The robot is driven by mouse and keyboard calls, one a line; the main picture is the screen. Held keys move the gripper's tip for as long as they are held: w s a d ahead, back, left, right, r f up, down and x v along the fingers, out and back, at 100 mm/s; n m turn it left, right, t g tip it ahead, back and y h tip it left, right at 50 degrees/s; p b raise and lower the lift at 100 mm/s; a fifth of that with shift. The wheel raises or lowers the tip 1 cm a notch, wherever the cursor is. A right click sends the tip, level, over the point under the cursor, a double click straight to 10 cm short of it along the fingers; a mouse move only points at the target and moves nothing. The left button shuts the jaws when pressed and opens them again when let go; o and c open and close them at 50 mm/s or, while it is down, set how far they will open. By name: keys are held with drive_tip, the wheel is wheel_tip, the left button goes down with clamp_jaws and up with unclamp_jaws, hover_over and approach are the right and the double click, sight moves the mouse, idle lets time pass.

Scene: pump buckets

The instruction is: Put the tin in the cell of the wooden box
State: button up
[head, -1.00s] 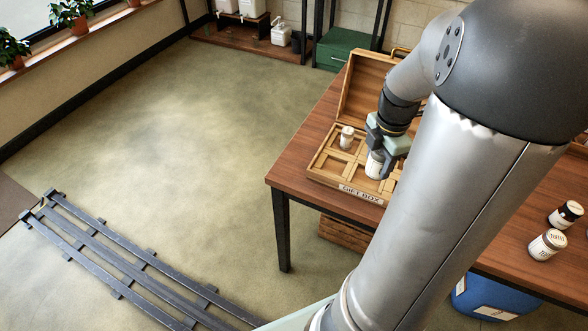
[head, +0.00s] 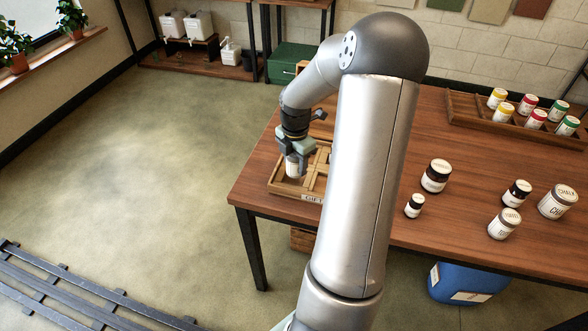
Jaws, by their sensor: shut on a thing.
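The wooden box (head: 286,189) stands on the brown table near its left end, with "GIFT BOX" lettering partly visible on its front. My gripper (head: 294,167) is over the box's left part, shut on a small white tin (head: 293,168). The tin is upright, at or just above a left cell; I cannot tell whether it touches the cell floor. My arm hides the right part of the box and most of its lid.
A wooden tray (head: 462,115) at the back right holds several coloured-lid tins. A blue drum (head: 465,283) is under the table.

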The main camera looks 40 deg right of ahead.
sight(294, 169)
drive_tip(key=shift+w+d+f, duration=0.2)
drive_tip(key=shift+w+f, duration=0.15)
drive_tip(key=shift+f, duration=0.1)
drive_tip(key=shift+w+d+f, duration=0.1)
drive_tip(key=shift+w+f, duration=0.1)
drive_tip(key=shift+f, duration=1.55)
drive_tip(key=shift+f, duration=0.1)
drive_tip(key=shift+f, duration=0.15)
drive_tip(key=o, duration=1)
drive_tip(key=shift+o, duration=0.2)
